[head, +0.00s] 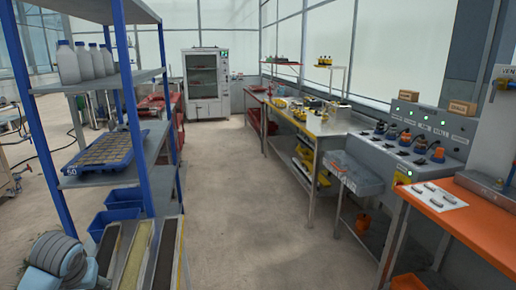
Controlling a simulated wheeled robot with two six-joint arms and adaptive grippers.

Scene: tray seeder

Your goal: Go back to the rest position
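Neither of my grippers shows in the head view, so whether they are open or shut is hidden. A blue tray (72,167) with a brown grid-like top lies on the middle level of the blue-framed shelf rack (131,95) at the left. A grey control panel (452,149) with several knobs and green lights stands at the right. An orange-topped bench (470,222) is at the right front, with a white plate of small grey pieces on it.
A clear concrete aisle (237,195) runs between the rack and the right-hand benches to a white cabinet (205,87) at the back. White bottles (68,66) stand on the rack's upper shelf. Blue bins (124,199) and long troughs (138,255) sit low at the left.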

